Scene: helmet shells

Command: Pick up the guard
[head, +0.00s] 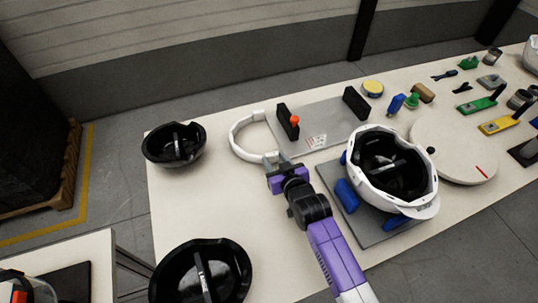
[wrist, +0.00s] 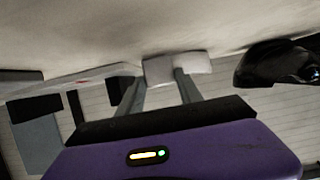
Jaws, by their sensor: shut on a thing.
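The guard (head: 235,137) is a white curved band, open on its right side, at the left end of a grey plate in the head view. My gripper (head: 276,158) is at the near end of the band, with its fingers closed on it. In the wrist view, a pale block of the guard (wrist: 160,70) sits between the two grey fingertips of my gripper (wrist: 160,80). I cannot tell whether the guard touches the table.
The grey plate (head: 325,121) has two black uprights and a red knob. A white helmet (head: 362,185) sits on a stand to the right. Black shells lie left (head: 157,158) and at the front (head: 185,275). A round turntable (head: 463,160) stands further right. Table between the shells is clear.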

